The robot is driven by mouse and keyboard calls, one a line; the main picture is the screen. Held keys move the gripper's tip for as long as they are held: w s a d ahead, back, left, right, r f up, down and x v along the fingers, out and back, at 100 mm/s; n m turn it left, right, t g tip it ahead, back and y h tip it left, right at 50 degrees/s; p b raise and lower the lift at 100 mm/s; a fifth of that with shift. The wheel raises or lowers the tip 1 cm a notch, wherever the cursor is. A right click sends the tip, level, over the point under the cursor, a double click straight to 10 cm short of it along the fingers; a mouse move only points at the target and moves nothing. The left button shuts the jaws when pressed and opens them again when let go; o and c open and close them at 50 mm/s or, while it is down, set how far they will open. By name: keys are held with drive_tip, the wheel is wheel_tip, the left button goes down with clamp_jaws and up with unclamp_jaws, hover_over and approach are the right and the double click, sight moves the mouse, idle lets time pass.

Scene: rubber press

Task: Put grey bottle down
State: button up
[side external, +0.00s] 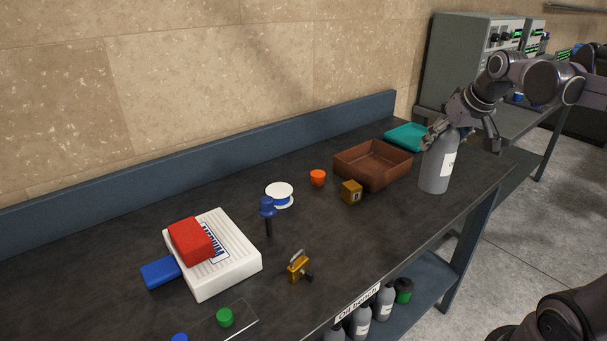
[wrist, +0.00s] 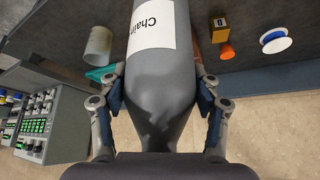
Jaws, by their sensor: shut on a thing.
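The grey bottle (side external: 437,168) stands upright at the right end of the dark bench, close to its front edge. Its base looks to be at the bench top, but I cannot tell whether it touches. My gripper (side external: 450,126) is at the bottle's upper part, with its fingers around the neck and shoulder. In the wrist view the bottle (wrist: 160,75) fills the middle, with a white label reading "Chain". The two fingers of my gripper (wrist: 160,100) press on it from both sides.
A brown tray (side external: 345,167) and a teal tray (side external: 391,137) lie left of and behind the bottle. A small yellow-brown box (side external: 351,196), an orange cup (side external: 318,174) and a white spool (side external: 279,188) stand further left. Several bottles (side external: 384,303) sit on the shelf below.

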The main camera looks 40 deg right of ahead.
drive_tip(key=w+a+n+y, duration=0.3)
drive_tip(key=a+n, duration=0.2)
drive_tip(key=a, duration=0.5)
drive_tip(key=w+a+f, duration=0.5)
drive_tip(key=a+f, duration=0.4)
drive_tip(key=f, duration=0.1)
drive_tip(key=shift+w+a+f+t, duration=0.25)
drive_tip(key=shift+w+a+t, duration=0.05)
drive_tip(key=shift+a+t, duration=0.1)
drive_tip(key=shift+f, duration=0.15)
drive_tip(key=o, duration=1.8)
